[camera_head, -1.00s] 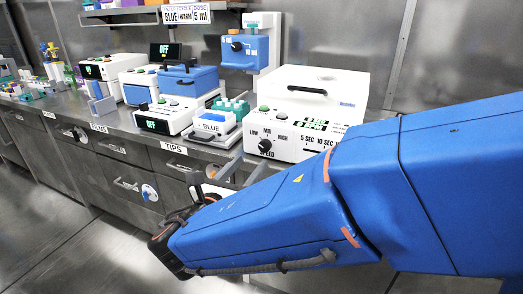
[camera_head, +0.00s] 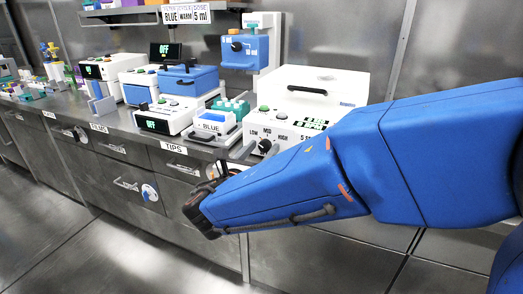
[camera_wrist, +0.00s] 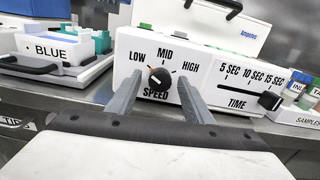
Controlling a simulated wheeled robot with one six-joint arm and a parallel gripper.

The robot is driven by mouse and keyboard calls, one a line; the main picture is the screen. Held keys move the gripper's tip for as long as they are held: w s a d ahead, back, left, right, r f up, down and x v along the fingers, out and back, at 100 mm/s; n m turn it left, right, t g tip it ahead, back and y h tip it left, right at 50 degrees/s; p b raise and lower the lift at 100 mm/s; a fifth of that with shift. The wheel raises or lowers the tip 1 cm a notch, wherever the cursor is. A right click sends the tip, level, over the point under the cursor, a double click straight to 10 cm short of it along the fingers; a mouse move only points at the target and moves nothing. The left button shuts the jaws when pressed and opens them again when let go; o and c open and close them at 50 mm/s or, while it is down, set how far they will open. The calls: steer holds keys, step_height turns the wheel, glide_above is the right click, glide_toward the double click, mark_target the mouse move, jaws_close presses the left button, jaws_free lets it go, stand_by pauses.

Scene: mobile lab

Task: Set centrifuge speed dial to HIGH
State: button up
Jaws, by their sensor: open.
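The white centrifuge (camera_head: 322,92) stands on the bench, with a dark handle on its lid and a lit display on its front. It also shows in the wrist view (camera_wrist: 190,47). Its black speed dial (camera_wrist: 159,80) sits below the marks LOW, MID and HIGH; its light pointer mark is at the upper left, between LOW and MID. In the head view the dial (camera_head: 265,146) is just above my forearm. My gripper (camera_wrist: 155,93) is open, its two grey fingers on either side of the dial in the picture. I cannot tell whether they touch it.
A time slider (camera_wrist: 269,100) is right of the dial on the same panel. A tray with a box marked BLUE (camera_wrist: 48,47) is at the left. A sample rack (camera_wrist: 302,95) stands at the far right. Drawers (camera_head: 126,180) line the bench front.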

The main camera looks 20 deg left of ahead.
steer(key=c, duration=1.1)
steer(key=shift+o, duration=0.2)
steer(key=shift+m, duration=0.3)
steer(key=m, duration=0.4)
steer(key=shift+m, duration=0.3)
steer(key=m, duration=1.1)
steer(key=shift+m, duration=0.4)
steer(key=m, duration=0.6)
steer(key=shift+f+m, duration=0.1)
steer(key=shift+m, duration=0.5)
